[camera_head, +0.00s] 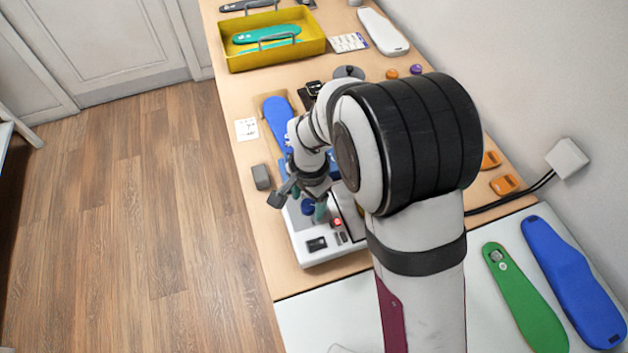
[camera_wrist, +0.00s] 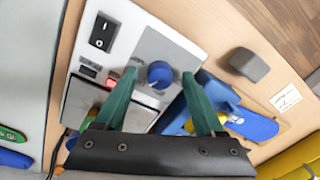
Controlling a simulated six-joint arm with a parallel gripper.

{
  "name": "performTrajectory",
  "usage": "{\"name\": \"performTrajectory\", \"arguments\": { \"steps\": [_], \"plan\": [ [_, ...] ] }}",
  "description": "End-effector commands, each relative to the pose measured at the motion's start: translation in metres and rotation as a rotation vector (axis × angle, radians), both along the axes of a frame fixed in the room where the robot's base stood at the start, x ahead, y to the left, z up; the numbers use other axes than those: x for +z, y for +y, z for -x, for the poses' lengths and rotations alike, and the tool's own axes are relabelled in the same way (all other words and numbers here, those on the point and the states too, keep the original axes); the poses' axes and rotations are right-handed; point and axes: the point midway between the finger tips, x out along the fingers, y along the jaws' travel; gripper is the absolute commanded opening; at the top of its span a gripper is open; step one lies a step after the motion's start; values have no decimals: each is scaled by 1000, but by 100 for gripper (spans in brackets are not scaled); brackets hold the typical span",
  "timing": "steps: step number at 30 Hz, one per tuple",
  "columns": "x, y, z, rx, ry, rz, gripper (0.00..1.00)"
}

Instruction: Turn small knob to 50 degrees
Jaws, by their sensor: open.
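A round blue knob (camera_wrist: 160,74) sits on the grey top plate of a white machine (camera_wrist: 143,22). In the head view the knob (camera_head: 307,208) shows just beside my fingers. My gripper (camera_wrist: 159,77) is open, with one green finger on each side of the knob. The fingertips appear near the knob's level, with gaps on both sides; I cannot tell their height exactly. In the head view my gripper (camera_head: 302,203) is over the machine. No angle mark on the knob is readable. No second knob is clearly visible.
The machine has a black rocker switch (camera_wrist: 103,32) and a red lit button (camera_wrist: 88,72). A grey block (camera_head: 261,177) and a blue insole (camera_head: 277,122) lie nearby. A yellow bin (camera_head: 240,62) stands at the back. Green and blue insoles lie at the front right.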

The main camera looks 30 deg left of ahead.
Motion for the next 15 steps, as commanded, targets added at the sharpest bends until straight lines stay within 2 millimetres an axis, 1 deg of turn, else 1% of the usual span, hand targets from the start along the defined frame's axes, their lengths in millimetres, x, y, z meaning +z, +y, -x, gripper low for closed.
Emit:
{"name": "performTrajectory", "arguments": {
  "steps": [3,10,11,15],
  "plan": [
    [-5,0,0,0,0,1,71],
    [-6,0,0,0,0,0,71],
    [-6,0,0,0,0,0,67],
    [-5,0,0,0,0,0,42]
  ]
}}
